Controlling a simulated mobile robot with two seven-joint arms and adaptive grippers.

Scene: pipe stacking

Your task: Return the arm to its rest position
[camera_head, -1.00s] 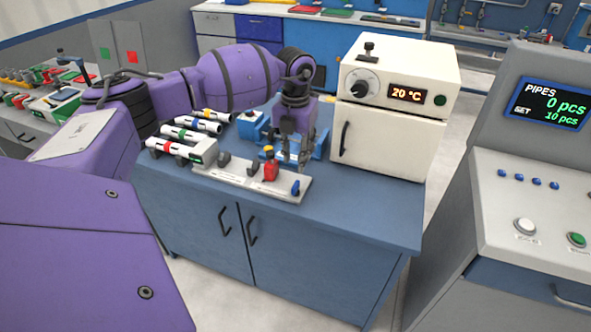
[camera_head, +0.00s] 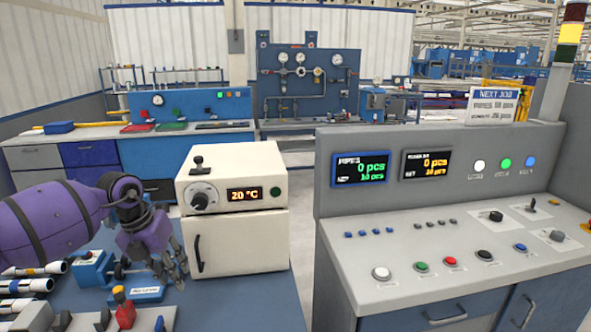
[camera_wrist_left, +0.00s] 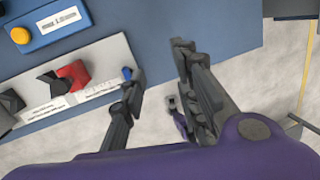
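My left gripper (camera_head: 168,266) hangs over the blue bench, left of the white oven and behind the switch panel. In the left wrist view its two fingers stand apart with nothing between them (camera_wrist_left: 160,82). Below them are the bench edge and pale floor. My left arm (camera_head: 45,222) comes in from the left in the head view, bent down at the wrist. My right gripper is in neither view.
The white oven (camera_head: 235,240) stands close to the right of my left gripper. The switch panel (camera_head: 85,322) with a red knob, a blue fixture (camera_head: 92,268) and several striped pipes (camera_head: 28,286) lie on the bench. A grey control console (camera_head: 400,262) stands at the right.

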